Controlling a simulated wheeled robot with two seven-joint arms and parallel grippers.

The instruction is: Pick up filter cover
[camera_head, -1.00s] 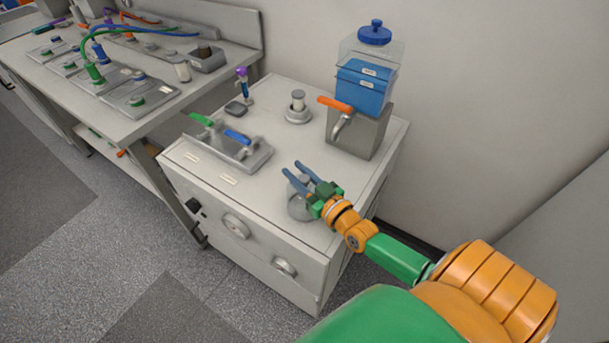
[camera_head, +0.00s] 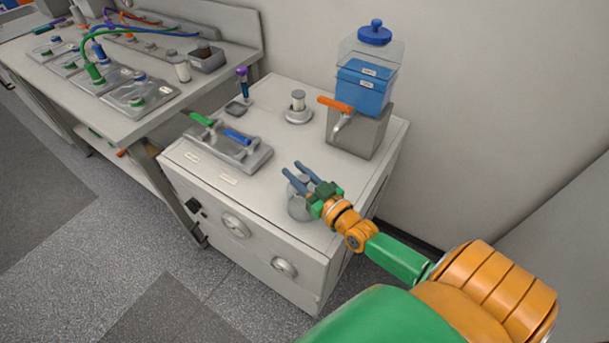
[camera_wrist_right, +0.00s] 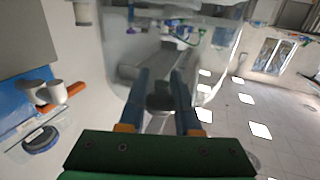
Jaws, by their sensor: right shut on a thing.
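The filter cover (camera_head: 299,209) is a grey, shiny round piece with a small knob on top, at the front right of the white cabinet top. My right gripper (camera_head: 302,176) is over it with its two blue fingers on either side of the knob, shut on it. In the right wrist view the dark knob (camera_wrist_right: 160,96) sits between the fingers and the shiny cover spreads beyond them. I cannot tell whether the cover touches the cabinet top. My left gripper is not in view.
A blue tank (camera_head: 363,88) with an orange-handled tap stands on a grey block at the back right. A grey valve tray (camera_head: 228,150) with green and blue handles lies left. The cabinet top (camera_head: 270,185) between is bare.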

